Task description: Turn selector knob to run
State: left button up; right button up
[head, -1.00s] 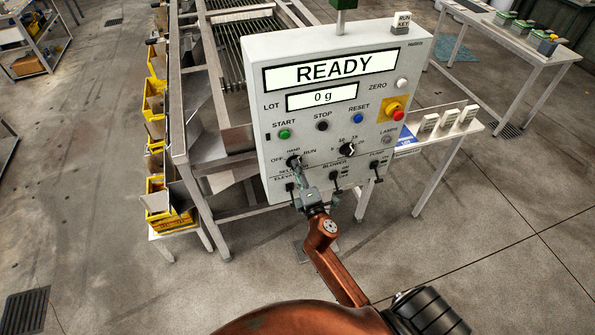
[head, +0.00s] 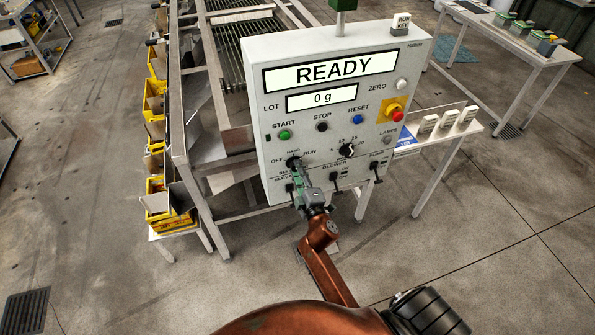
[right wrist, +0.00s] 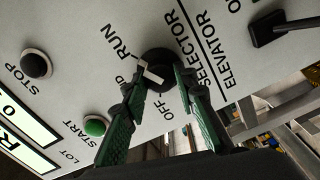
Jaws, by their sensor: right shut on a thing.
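The selector knob (head: 294,162) is a small black knob low on the left of the grey control panel (head: 390,60). OFF is printed at its left, HAND above it and RUN at its right. My right gripper (head: 297,170) reaches up to it from below and hides part of it. In the right wrist view the black knob (right wrist: 157,62) with a white bar sits between the green fingertips of my right gripper (right wrist: 160,80), which is shut on it. The fingers cover part of the HAND label, and the bar's exact setting is hard to tell. My left gripper is out of view.
Start (head: 284,134), stop (head: 322,126) and reset (head: 358,119) buttons sit above the knob. A second dial (head: 347,150) is at its right, with several toggle switches below. A red emergency button (head: 397,115) is at the panel's right. The display (head: 330,70) reads READY.

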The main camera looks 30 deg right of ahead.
jog(key=o, duration=1.2)
jog(key=shift+c, duration=0.2)
jog(key=v, duration=1.2)
